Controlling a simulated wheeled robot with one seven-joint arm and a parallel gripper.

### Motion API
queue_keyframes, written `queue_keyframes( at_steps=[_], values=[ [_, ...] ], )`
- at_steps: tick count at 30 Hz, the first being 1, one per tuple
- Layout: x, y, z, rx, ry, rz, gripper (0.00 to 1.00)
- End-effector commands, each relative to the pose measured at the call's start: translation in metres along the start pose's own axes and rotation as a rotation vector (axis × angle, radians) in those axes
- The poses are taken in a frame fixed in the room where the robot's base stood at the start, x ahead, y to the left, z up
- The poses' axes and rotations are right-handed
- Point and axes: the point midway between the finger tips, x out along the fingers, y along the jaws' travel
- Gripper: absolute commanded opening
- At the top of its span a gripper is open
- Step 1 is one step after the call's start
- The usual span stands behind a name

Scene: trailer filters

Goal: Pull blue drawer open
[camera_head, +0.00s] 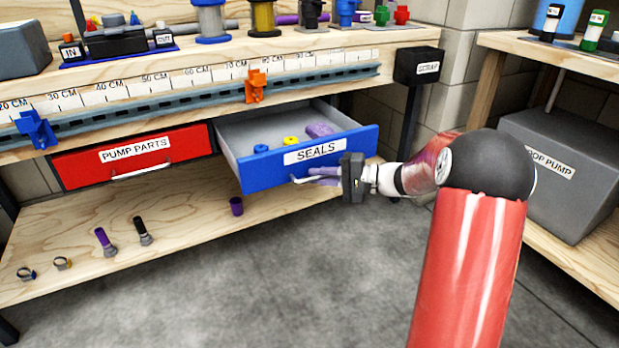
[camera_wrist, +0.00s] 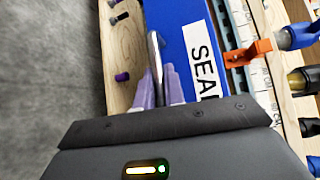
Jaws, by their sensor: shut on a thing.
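The blue drawer (camera_head: 252,172), labelled "SEALS", stands pulled out from the workbench. Its grey inside shows, with a blue ring, a yellow piece and a purple piece in it. Its silver handle (camera_head: 303,179) runs along the front below the label. My gripper (camera_head: 322,174) is at the right part of the handle, its purple fingers around the bar. In the wrist view, the fingers (camera_wrist: 160,92) are shut on the handle (camera_wrist: 155,55), close to the blue drawer front (camera_wrist: 177,50). Part of the handle is hidden by the fingers.
A red drawer (camera_head: 135,158), labelled "PUMP PARTS", is shut to the left. A lower shelf (camera_head: 180,225) holds small parts and a purple cup (camera_head: 236,206). A grey pump box (camera_head: 565,170) stands at the right. The floor in front is clear.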

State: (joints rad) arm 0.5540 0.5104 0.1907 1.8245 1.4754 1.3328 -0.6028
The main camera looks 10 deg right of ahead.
Motion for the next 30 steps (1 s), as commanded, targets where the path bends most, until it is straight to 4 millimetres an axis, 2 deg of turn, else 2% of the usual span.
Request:
queue_keyframes(
  at_steps=[16, 17, 21, 30],
  values=[
    [-0.0047, 0.0017, 0.0027, 0.001, -0.002, 0.001, 0.0],
    [-0.0047, 0.0017, 0.0027, 0.001, -0.002, 0.001, 0.12],
    [-0.0046, 0.0015, 0.0027, 0.001, -0.001, 0.0, 0.3],
    [-0.0056, 0.001, 0.0025, 0.0, 0.0, 0.0, 0.33]
  ],
)
